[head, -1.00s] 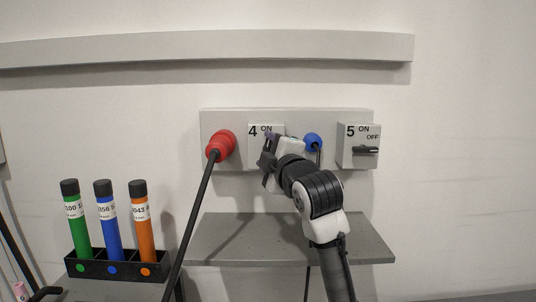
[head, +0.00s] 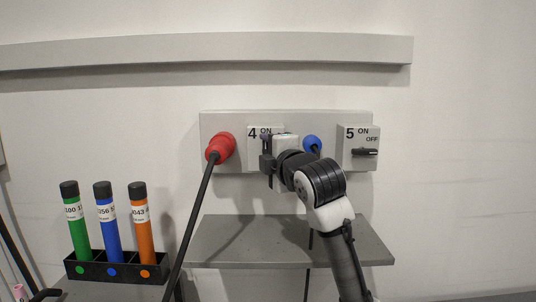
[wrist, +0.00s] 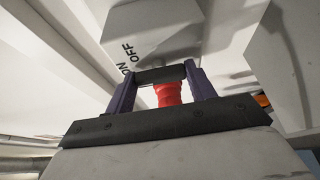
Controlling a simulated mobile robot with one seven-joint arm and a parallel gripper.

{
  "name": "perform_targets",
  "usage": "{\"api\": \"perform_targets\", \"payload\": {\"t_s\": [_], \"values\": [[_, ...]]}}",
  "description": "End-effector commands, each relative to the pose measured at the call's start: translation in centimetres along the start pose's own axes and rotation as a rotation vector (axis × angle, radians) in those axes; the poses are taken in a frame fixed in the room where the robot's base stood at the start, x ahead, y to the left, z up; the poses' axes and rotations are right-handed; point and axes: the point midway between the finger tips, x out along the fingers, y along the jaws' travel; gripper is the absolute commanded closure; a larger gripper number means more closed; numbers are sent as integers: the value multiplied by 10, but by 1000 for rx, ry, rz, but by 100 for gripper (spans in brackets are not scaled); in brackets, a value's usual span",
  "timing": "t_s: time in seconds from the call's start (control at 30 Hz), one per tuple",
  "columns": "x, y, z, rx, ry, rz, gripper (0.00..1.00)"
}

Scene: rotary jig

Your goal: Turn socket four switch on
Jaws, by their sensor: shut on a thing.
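The socket four switch box (head: 254,130), marked 4 and ON, is on the grey wall panel between the red plug and the blue plug. My gripper (head: 267,150) is in front of it and covers most of its face and the handle. In the wrist view the box (wrist: 150,28) shows ON and OFF lettering. There, the black switch handle (wrist: 160,75) lies across between the two purple fingertips of my gripper (wrist: 161,84), which is shut on it. The exact handle angle against the marks is hard to tell.
A red plug (head: 220,147) with a black cable is left of the switch, and a blue plug (head: 312,144) right. The socket five switch (head: 361,147) is further right. A grey shelf (head: 230,250) is below. A rack (head: 117,270) holds green, blue and orange tubes.

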Motion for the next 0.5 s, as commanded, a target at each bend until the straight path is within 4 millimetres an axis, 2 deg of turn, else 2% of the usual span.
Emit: {"api": "perform_targets", "payload": {"t_s": [0.07,0.1,0.23,0.5], "values": [[0,-1,-1,-3,1,-2,68],[0,-1,-1,-3,1,-2,40],[0,0,-1,-2,1,-1,24],[0,0,0,-1,0,0,24]]}}
